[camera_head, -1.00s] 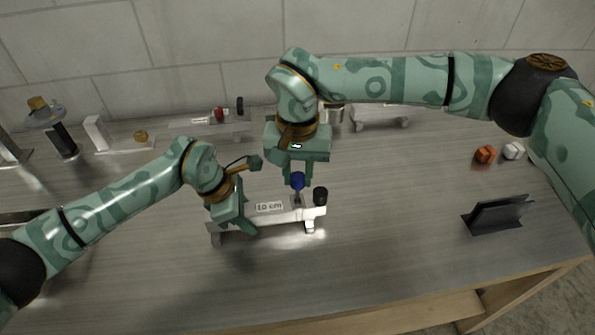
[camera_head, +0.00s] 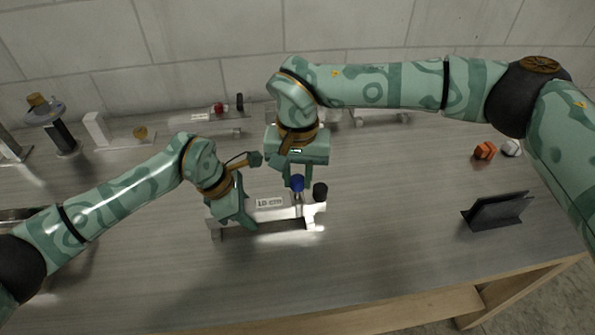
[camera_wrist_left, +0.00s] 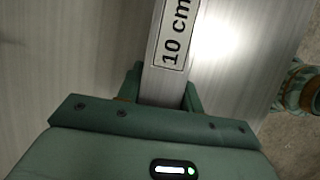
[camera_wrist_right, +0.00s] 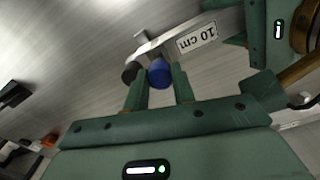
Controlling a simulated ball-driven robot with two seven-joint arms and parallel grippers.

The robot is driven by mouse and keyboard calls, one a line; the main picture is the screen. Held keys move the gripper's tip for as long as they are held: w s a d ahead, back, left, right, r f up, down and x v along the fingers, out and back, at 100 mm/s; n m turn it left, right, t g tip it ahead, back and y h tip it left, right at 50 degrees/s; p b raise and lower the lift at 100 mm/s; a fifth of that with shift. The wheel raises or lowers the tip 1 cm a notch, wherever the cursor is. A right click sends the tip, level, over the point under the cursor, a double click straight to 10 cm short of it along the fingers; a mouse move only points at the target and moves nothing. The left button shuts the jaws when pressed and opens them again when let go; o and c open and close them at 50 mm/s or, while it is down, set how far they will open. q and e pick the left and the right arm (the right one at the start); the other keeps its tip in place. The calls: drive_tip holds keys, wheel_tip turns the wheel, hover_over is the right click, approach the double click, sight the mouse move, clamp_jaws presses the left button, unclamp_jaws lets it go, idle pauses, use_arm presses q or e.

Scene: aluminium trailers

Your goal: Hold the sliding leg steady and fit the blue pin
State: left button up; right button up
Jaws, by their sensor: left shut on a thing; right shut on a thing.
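The sliding leg is a pale metal bar with a "10 cm" label (camera_head: 269,203) and a black knob (camera_head: 320,191) at its right end. My left gripper (camera_head: 236,218) is shut on the bar's left part; its fingers straddle the bar (camera_wrist_left: 168,62) in the left wrist view. My right gripper (camera_head: 297,180) is shut on the blue pin (camera_head: 297,184), just above the bar's right end beside the knob. The pin's blue head (camera_wrist_right: 160,73) shows between the fingers in the right wrist view. Whether its tip is in a hole is hidden.
A black stand (camera_head: 497,210) is at the right, with an orange block (camera_head: 484,151) and a white one (camera_head: 511,148) behind it. Other trailer parts (camera_head: 218,125) stand along the back wall. The tabletop in front of the bar is clear.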

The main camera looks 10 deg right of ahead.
sight(298, 179)
drive_tip(key=shift+f, duration=1.6)
drive_tip(key=o, duration=1)
drive_tip(key=shift+o, duration=0.2)
wheel_tip(298, 179, up, 12)
use_arm(q)
drive_tip(key=o, duration=1.3)
